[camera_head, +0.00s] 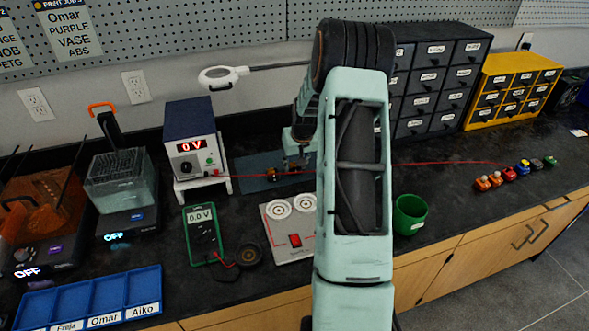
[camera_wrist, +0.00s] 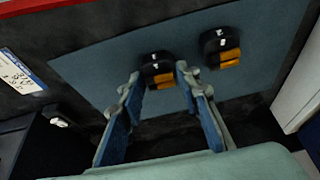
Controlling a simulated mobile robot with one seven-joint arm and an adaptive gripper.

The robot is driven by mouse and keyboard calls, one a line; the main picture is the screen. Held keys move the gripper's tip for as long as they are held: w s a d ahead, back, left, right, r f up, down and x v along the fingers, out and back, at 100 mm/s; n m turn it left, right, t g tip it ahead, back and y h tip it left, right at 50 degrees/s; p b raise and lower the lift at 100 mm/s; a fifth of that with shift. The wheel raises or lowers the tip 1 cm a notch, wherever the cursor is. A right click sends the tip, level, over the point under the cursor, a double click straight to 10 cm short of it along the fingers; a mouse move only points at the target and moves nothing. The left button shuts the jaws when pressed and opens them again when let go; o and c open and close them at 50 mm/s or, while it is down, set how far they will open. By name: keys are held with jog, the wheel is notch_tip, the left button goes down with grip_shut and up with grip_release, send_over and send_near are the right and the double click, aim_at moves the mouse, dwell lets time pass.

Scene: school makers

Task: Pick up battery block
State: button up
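Two black-and-orange blocks, which look like battery blocks, lie on a blue-grey mat (camera_wrist: 105,65). The nearer battery block (camera_wrist: 157,66) is between my gripper's fingertips (camera_wrist: 158,76) in the wrist view. The fingers are apart, one on each side of it; I cannot tell whether they touch it. The second block (camera_wrist: 220,46) lies to the right, outside the fingers. In the head view, my gripper (camera_head: 298,162) is low over the mat (camera_head: 250,163), partly hidden by my arm. One block (camera_head: 271,174) shows left of it there.
A power supply (camera_head: 192,145) reading 0 V stands left of the mat, with a red line running rightward. A green multimeter (camera_head: 203,232) and a panel with dials (camera_head: 285,240) are in front. A green cup (camera_head: 410,214) stands right. Dark drawers (camera_head: 440,75) are behind.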

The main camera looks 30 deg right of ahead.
jog(key=c, duration=0.5)
